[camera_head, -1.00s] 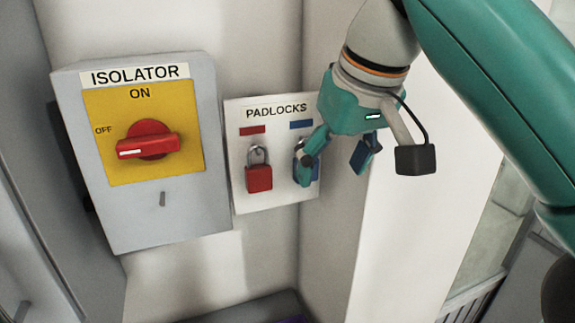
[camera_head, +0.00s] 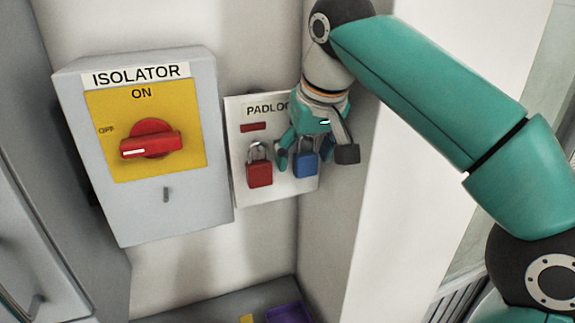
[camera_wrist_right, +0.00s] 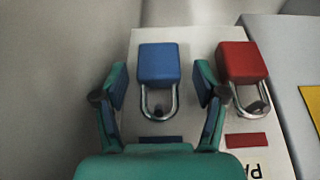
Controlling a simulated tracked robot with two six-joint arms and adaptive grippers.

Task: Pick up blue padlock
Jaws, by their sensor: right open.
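The blue padlock (camera_head: 305,164) hangs on the white padlocks board (camera_head: 279,193), right of the red padlock (camera_head: 260,173). In the right wrist view the blue padlock (camera_wrist_right: 157,63) appears upside down with its shackle between the two fingers. My right gripper (camera_head: 304,157) is open in front of the board, one finger on each side of the blue padlock. In the right wrist view the fingers of my right gripper (camera_wrist_right: 160,88) stand apart, with gaps to the padlock. The upper part of the blue padlock is partly hidden by the gripper in the head view. My left gripper is not in view.
The red padlock (camera_wrist_right: 242,62) is close beside one finger in the right wrist view. A grey isolator box (camera_head: 190,217) with a red switch (camera_head: 151,139) stands left of the board. A wall corner is close on the right. A purple thing (camera_head: 288,313) lies below.

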